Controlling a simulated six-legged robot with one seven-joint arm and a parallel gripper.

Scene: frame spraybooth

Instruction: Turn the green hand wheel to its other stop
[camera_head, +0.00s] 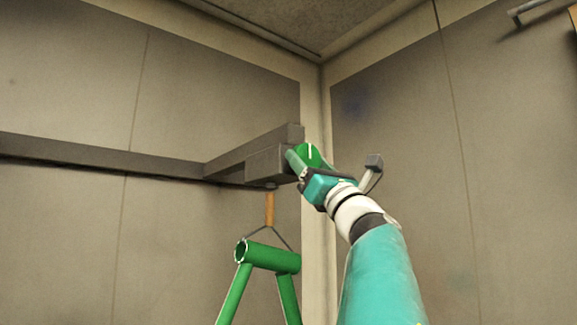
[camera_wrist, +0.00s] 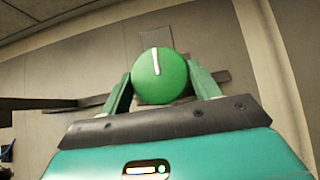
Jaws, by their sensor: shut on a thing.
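The green hand wheel (camera_wrist: 160,82) shows face-on in the wrist view as a round green disc. A white line on its face runs from near the middle to the top, almost upright. My gripper (camera_wrist: 160,86) has one finger on each side of the wheel and is shut on it. In the head view the wheel (camera_head: 310,155) sits at the end of a grey box (camera_head: 268,164) on a grey overhead beam. My gripper (camera_head: 300,165) reaches it from the lower right and covers part of it.
A green tube frame (camera_head: 270,257) hangs below the box from an orange-brown rod (camera_head: 269,209) with wires. The grey beam (camera_head: 90,154) runs along the left wall. A grey lever-like part (camera_head: 374,162) stands right of my wrist. The right wall is mostly bare.

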